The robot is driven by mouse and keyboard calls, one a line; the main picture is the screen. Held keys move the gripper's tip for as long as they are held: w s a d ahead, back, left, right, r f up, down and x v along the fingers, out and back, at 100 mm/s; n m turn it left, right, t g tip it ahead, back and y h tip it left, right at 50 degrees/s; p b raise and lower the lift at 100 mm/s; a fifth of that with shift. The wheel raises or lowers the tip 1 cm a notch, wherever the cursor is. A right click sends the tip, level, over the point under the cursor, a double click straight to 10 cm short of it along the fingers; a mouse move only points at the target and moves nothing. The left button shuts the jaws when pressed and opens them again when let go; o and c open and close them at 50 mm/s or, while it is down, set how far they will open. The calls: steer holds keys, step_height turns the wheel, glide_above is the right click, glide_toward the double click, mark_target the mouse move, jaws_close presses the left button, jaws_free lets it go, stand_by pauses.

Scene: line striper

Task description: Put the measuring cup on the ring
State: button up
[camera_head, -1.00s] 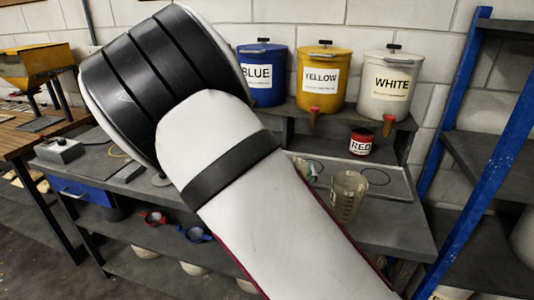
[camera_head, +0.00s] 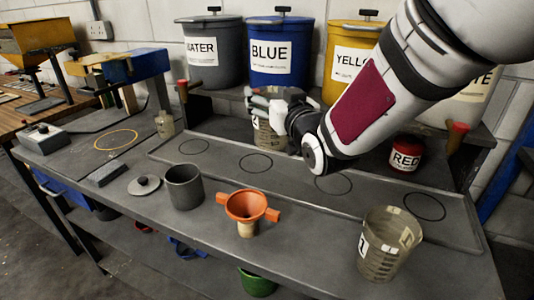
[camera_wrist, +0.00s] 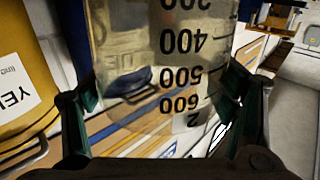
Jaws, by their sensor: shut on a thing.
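My gripper (camera_head: 278,104) is shut on a clear measuring cup (camera_head: 268,138) and holds it in front of the blue tank. In the wrist view the cup (camera_wrist: 150,60) sits between both fingers, with printed marks and a "2" upside down in the picture. A second measuring cup (camera_head: 388,250), marked "1", stands upright at the front right of the bench. An orange ring (camera_head: 137,136) is drawn on the bench at left. Several black rings show along the tray, including a left one (camera_head: 194,154), a middle one (camera_head: 256,173) and a right one (camera_head: 425,219).
A grey pot (camera_head: 184,190), its lid (camera_head: 144,187), an orange funnel (camera_head: 246,206) and a small bottle (camera_head: 165,125) stand on the bench. The blue tank (camera_head: 271,70) stands at the back.

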mark_target(271, 146)
step_height(271, 146, down, 13)
steer(key=shift+a+f+b, duration=0.1)
steer(key=shift+f+b, duration=0.05)
steer(key=shift+b, duration=0.4)
steer(key=x, duration=0.9)
steer(key=shift+f, duration=0.1)
steer(key=shift+c, duration=0.7)
steer(key=w, duration=0.1)
steer(key=w+a, duration=0.1)
steer(key=w+f, duration=0.1)
steer(key=shift+w+a+f, duration=0.1)
steer(key=shift+w+a, duration=0.2)
steer(key=shift+a, duration=0.05)
steer(key=shift+f, duration=0.1)
steer(key=o, duration=1.5)
steer(key=shift+f, duration=0.1)
